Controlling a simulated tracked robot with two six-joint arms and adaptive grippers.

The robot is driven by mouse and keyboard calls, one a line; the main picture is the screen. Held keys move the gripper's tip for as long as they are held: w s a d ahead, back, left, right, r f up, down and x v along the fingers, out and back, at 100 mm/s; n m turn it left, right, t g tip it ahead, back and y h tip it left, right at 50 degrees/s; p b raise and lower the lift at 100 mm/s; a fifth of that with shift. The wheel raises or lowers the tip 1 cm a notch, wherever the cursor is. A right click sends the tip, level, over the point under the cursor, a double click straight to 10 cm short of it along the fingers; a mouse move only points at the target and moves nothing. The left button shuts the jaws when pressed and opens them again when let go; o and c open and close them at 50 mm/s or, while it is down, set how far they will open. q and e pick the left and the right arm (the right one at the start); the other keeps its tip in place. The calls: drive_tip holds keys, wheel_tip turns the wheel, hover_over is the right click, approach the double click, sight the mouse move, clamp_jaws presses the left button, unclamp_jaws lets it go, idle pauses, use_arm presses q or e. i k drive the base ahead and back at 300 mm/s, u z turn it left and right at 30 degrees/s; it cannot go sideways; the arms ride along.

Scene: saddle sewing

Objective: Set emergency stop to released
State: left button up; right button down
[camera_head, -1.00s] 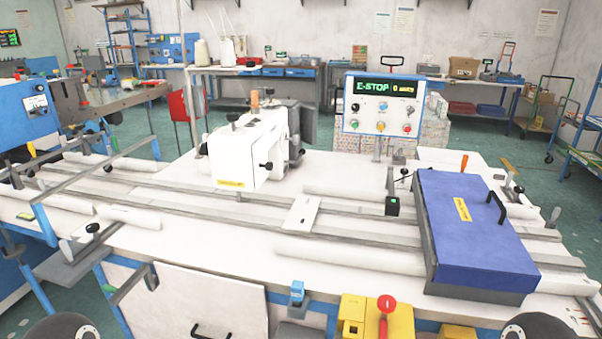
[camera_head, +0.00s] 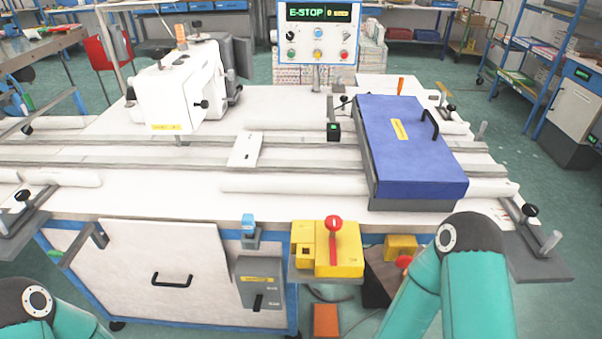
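A red mushroom-headed emergency stop button (camera_head: 333,223) stands on a yellow box (camera_head: 343,255) at the front edge of the sewing table. The control panel (camera_head: 317,33) at the back shows green "E-STOP" text on its display. Teal links of my two arms show at the lower left and lower right. Neither of my grippers is in view. The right arm's links are to the right of the yellow box and apart from the button in the picture.
A white sewing machine (camera_head: 181,85) stands at the back left of the table, and a blue-topped block (camera_head: 411,145) lies at the right. A grey switch box (camera_head: 258,282) hangs on the front. A second yellow box (camera_head: 400,247) sits low beside my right arm.

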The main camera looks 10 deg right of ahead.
sight(404, 261)
drive_tip(key=u, duration=2.15)
drive_tip(key=i, duration=0.1)
drive_tip(key=z, duration=3.3)
